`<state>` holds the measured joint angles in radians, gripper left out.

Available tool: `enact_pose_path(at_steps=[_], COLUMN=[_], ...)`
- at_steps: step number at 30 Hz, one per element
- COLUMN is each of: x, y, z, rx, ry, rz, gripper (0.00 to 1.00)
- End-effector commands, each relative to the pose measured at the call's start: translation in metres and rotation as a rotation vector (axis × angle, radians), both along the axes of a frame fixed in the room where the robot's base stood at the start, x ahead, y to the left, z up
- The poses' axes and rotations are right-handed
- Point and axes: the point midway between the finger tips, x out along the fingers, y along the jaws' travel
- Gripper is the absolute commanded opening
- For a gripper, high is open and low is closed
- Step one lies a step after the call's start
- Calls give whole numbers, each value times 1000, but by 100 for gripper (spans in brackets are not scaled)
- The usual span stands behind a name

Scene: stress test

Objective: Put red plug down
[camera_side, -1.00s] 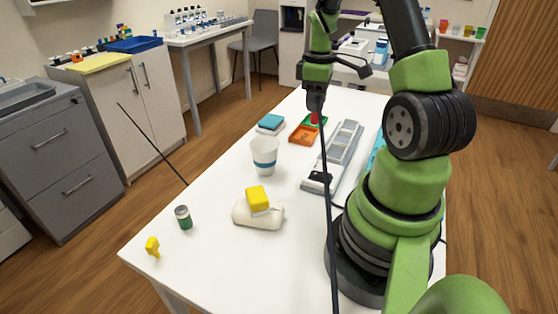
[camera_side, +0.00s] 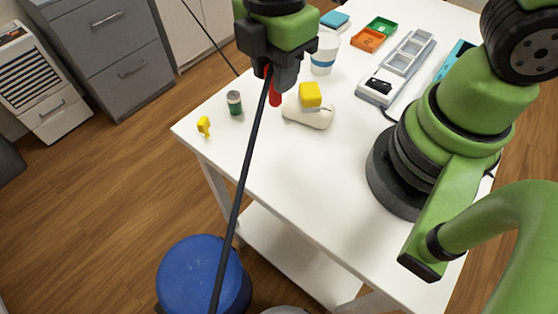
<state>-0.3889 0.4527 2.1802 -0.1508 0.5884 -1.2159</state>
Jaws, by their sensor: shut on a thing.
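The red plug (camera_side: 275,97) hangs upright from my gripper (camera_side: 273,76), which is shut on it. Only the plug's lower part shows; its top is hidden between the fingers. In this view they appear over the white table (camera_side: 270,145), between a small dark can and a cream-coloured object. I cannot tell exactly how high the plug is above the table.
The can (camera_side: 234,103) and a yellow piece (camera_side: 204,126) stand to the left. The cream object (camera_side: 310,114) with a yellow block (camera_side: 310,95) is close on the right. Behind are a cup (camera_side: 324,58), orange tray (camera_side: 368,39) and grey strip (camera_side: 398,65). The front table area is clear.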

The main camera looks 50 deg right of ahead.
Motion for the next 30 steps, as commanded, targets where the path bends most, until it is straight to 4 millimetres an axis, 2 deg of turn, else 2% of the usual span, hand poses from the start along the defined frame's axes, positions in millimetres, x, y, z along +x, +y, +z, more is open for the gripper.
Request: enact_pose_path(at_steps=[1, 3, 9, 11, 18, 25, 30], x=[-11, -23, -43, -46, -47, -46, -46], y=[14, 27, 46, 48, 48, 48, 48], z=[0, 0, -1, -6, -48, -68, -91], rx=[0, 0, 0, -2, -4, -1, -2], ry=[1, 1, 2, 3, 6, 4, 5], rz=[69, 141, 258, 271, 273, 271, 271], gripper=[3, 3, 3, 3, 3, 3, 3])
